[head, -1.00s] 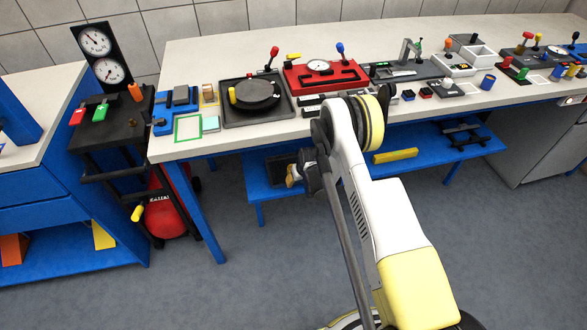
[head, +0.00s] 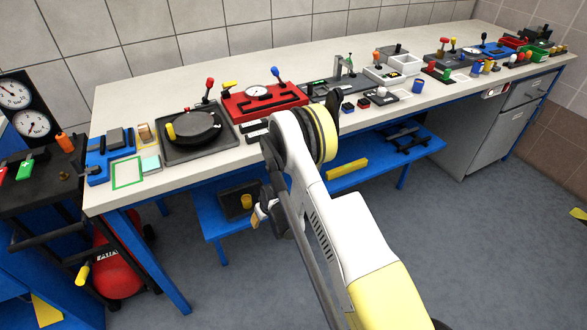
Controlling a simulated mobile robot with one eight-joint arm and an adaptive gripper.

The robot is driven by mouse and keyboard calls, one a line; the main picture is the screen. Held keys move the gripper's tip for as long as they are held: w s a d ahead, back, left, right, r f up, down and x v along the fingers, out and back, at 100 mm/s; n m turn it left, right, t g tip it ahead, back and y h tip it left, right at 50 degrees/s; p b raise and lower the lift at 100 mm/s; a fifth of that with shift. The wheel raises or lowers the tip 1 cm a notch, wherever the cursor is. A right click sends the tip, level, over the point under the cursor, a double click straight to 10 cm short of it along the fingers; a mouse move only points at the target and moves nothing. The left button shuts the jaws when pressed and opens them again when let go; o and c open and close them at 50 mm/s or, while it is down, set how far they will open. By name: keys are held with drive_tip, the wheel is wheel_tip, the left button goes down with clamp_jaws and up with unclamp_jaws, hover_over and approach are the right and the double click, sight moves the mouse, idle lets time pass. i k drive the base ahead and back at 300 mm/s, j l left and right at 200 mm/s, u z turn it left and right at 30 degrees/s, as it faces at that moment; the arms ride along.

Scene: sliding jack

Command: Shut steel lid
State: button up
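A round dark lid-like disc (head: 196,125) with a yellow handle (head: 170,131) at its left edge lies on a dark square tray (head: 196,155) on the bench, left of centre. I take it for the steel lid, but its label and colour do not confirm this. It looks nearly flat; I cannot tell whether it is fully seated. My gripper (head: 261,215) hangs in front of the bench, below the tabletop and to the right of the disc, well apart from it. My arm partly hides it, and its fingers are too small to read.
A red gauge box (head: 262,101) with levers stands right of the tray. Blue blocks (head: 110,150) and a green frame (head: 127,172) sit at its left. A blue lower shelf (head: 212,214) is under the bench. A cart (head: 40,205) stands at the left. Grey floor in front is open.

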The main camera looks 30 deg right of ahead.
sight(391, 50)
drive_tip(key=z, duration=1.3)
